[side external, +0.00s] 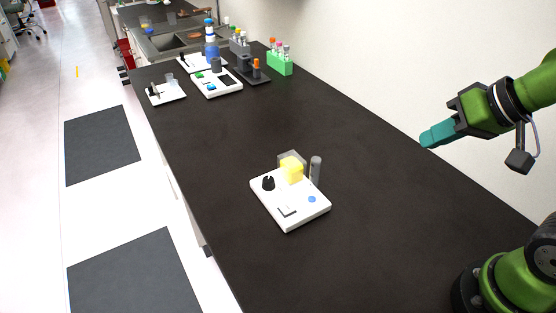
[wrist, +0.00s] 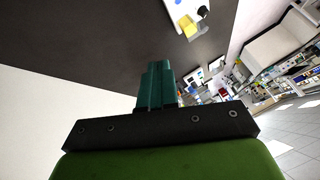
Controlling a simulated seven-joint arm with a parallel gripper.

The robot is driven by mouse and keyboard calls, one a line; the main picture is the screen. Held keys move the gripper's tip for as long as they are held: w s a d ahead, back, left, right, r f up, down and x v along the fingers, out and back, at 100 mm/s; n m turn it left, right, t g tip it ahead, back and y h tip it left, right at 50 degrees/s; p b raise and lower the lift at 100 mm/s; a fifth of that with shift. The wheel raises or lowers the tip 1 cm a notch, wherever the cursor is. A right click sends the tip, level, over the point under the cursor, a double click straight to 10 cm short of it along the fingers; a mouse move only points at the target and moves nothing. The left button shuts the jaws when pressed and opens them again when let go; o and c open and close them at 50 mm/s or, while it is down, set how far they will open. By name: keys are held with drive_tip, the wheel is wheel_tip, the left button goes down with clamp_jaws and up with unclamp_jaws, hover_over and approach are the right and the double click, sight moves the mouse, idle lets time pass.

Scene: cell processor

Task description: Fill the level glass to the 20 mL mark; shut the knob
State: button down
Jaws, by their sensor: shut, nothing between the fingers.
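A white device base (side external: 284,213) sits on the dark bench in the middle of the side view. It carries a black knob (side external: 268,183), a yellow block (side external: 292,169), a thin grey upright cylinder (side external: 316,170), a blue button (side external: 312,199) and a small pale plate (side external: 287,211). Which part is the level glass, and any liquid level, I cannot tell. My gripper (side external: 425,141) is shut and empty, raised at the right, well apart from the device. In the wrist view my gripper (wrist: 157,68) points toward the bench, with the device base (wrist: 180,12) at the top edge.
At the far end of the bench stand a small white base (side external: 166,96), a white station (side external: 218,85), a dark rack (side external: 250,72) and a green rack (side external: 280,65) with tubes. A sink (side external: 180,40) lies behind. The bench around the device is clear; a white wall borders its right.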

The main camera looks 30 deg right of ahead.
drive_tip(key=c, duration=1.7)
unclamp_jaws()
drive_tip(key=o, duration=0.5)
drive_tip(key=shift+w+a+f+g, duration=0.55)
drive_tip(key=shift+a+f, duration=0.1)
drive_tip(key=shift+f, duration=0.1)
drive_tip(key=shift+o, duration=0.5)
drive_tip(key=w+a+n+g, duration=0.3)
drive_tip(key=w+a, duration=0.3)
drive_tip(key=w, duration=0.7)
drive_tip(key=shift+a+f+n, duration=0.15)
drive_tip(key=shift+a+n, duration=0.05)
drive_tip(key=shift+n, duration=0.3)
drive_tip(key=n+g+h, duration=0.2)
drive_tip(key=n+g, duration=0.1)
drive_tip(key=n, duration=0.4)
hover_over(268, 179)
drive_tip(key=shift+f, duration=1.8)
wheel_tip(268, 179, down, 16)
drive_tip(key=shift+r, duration=0.15)
drive_tip(key=shift+c, duration=0.4)
drive_tip(key=c, duration=0.7)
